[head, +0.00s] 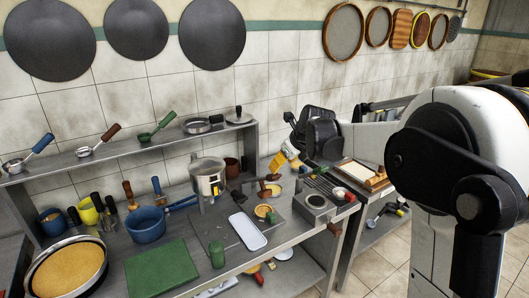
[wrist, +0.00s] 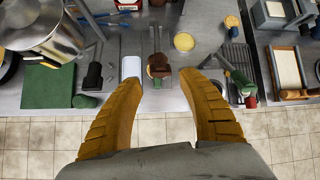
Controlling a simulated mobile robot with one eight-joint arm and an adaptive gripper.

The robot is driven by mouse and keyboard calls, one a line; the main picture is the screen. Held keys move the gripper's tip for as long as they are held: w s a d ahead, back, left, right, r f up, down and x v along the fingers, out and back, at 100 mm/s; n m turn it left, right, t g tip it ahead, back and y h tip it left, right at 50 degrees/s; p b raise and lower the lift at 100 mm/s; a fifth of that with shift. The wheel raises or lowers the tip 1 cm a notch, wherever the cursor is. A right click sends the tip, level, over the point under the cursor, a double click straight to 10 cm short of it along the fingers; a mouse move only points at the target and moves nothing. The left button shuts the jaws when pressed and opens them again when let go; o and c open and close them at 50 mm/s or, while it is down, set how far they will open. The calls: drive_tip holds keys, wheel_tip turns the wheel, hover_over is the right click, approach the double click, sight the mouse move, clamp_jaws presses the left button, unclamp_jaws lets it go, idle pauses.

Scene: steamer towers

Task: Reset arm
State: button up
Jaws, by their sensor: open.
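My gripper (wrist: 160,80) has two orange, ridged fingers, which stand wide apart in the wrist view. Nothing is held between them. In the head view my gripper (head: 283,158) is small and partly hidden by my wrist, above the right part of the metal counter (head: 222,222). In the wrist view the fingers point over the counter's front edge, and a brown-handled tool (wrist: 159,60) lies on the counter in the gap between the fingertips. I cannot tell the exact height above it.
A steel pot (head: 208,178), a blue saucepan (head: 146,220), a green board (head: 160,268) and a white tray (head: 248,231) stand on the counter. A shelf (head: 120,151) with small pans runs behind. A second table holds a framed board (head: 362,174). Tiled floor (wrist: 40,140) lies in front.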

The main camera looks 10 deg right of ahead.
drive_tip(key=s+a+r+n+b, duration=0.1)
drive_tip(key=s+a+n+b, duration=0.25)
drive_tip(key=s+n, duration=1.25)
drive_tip(key=s+a+f+n+b, duration=0.1)
drive_tip(key=s+f+n, duration=0.4)
drive_tip(key=s, duration=0.5)
drive_tip(key=s+a+f+n+h+b, duration=0.1)
drive_tip(key=s+f+n+b, duration=0.1)
drive_tip(key=s+f+n, duration=0.3)
drive_tip(key=s+n, duration=0.4)
drive_tip(key=s, duration=0.2)
drive_tip(key=shift+s+n+h, duration=0.2)
drive_tip(key=shift+n+h, duration=0.1)
